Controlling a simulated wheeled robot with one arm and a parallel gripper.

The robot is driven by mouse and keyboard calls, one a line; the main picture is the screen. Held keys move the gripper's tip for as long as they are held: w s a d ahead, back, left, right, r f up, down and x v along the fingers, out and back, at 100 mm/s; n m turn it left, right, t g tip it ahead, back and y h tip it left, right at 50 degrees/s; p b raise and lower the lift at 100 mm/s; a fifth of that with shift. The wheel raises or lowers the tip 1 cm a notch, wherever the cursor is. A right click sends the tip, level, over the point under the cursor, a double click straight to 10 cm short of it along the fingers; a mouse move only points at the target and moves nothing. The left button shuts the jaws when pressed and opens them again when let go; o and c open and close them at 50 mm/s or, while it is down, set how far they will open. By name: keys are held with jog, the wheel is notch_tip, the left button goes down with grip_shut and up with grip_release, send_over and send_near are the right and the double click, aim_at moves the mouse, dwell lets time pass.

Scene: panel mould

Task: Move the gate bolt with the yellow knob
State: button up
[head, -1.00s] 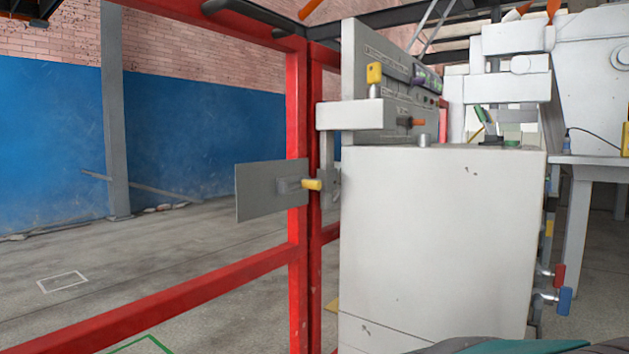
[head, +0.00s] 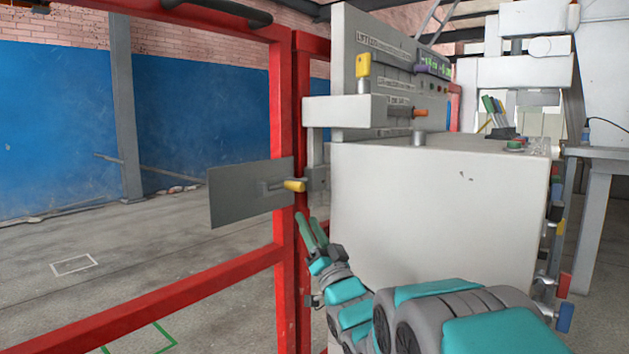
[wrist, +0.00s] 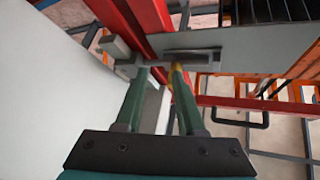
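The gate bolt with the yellow knob (head: 294,185) sits on a grey plate (head: 232,195) fixed across the red gate post. In the wrist view the yellow knob (wrist: 172,78) shows at the tip of the right finger, partly hidden by it. The plate (wrist: 235,52) lies beyond it. My gripper (head: 307,219) is just below the knob in the head view, pointing up toward it. Its two green fingers are apart, with nothing seen held between them. I cannot tell whether a finger touches the knob.
A large pale cabinet (head: 430,200) stands right of the gate, close beside my arm. A panel with a yellow lever (head: 363,66) and an orange knob (head: 421,113) is above it. Red gate rails (head: 180,307) run left. Open floor lies beyond.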

aim_at(296, 187)
jog(key=shift+w+a+r+n+t+y, duration=0.1)
jog(key=shift+w+a+r+y, duration=0.5)
jog(key=shift+r, duration=0.75)
jog(key=shift+w+a+r+n+t+y, duration=0.1)
jog(key=shift+w+a+r+y, duration=0.3)
jog(key=shift+w+r, duration=0.65)
jog(key=shift+w+a+r+n+t+y, duration=0.1)
jog(key=shift+w+a+r+y, duration=0.35)
jog(key=shift+r, duration=1.15)
grip_shut()
jog(key=shift+a+f, duration=0.1)
